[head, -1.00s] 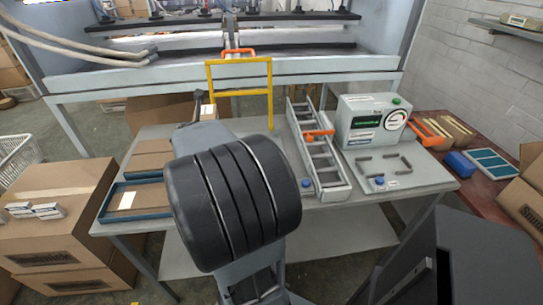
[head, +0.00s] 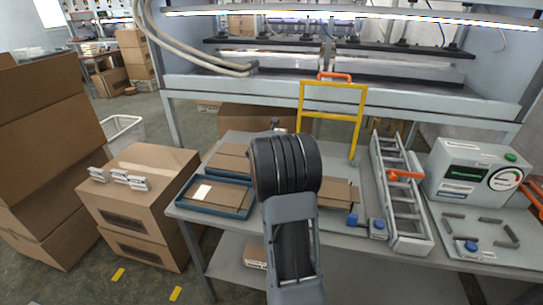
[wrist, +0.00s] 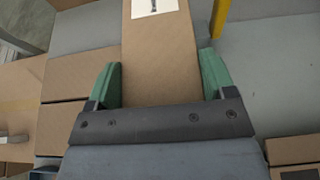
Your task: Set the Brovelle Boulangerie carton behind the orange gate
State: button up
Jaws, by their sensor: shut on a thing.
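My gripper (wrist: 160,88) is shut on a brown carton (wrist: 160,60) with a white label, its green fingers on either side. The carton's name cannot be read, so I cannot tell whether it is the Brovelle Boulangerie one. In the head view my dark wrist hides most of the gripper and carton. The orange-yellow gate (head: 333,85) stands upright at the table's back edge, right of my wrist. A yellow post of it (wrist: 220,18) shows at the upper right of the wrist view, apart from the carton.
Blue trays (head: 215,212) with flat cardboard lie left of my arm on the grey table (head: 345,240). A grey rack (head: 402,190) and a control box (head: 476,170) stand right. The press (head: 330,90) rises behind. Large boxes (head: 140,195) stand left of the table.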

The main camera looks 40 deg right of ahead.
jog(key=shift+w+d+f, duration=0.1)
jog(key=shift+w+f, duration=0.15)
jog(key=shift+w+d+f+b, duration=0.15)
jog(key=shift+f+b, duration=0.4)
jog(key=shift+f, duration=1.15)
jog(key=shift+f, duration=0.2)
jog(key=o, duration=1.1)
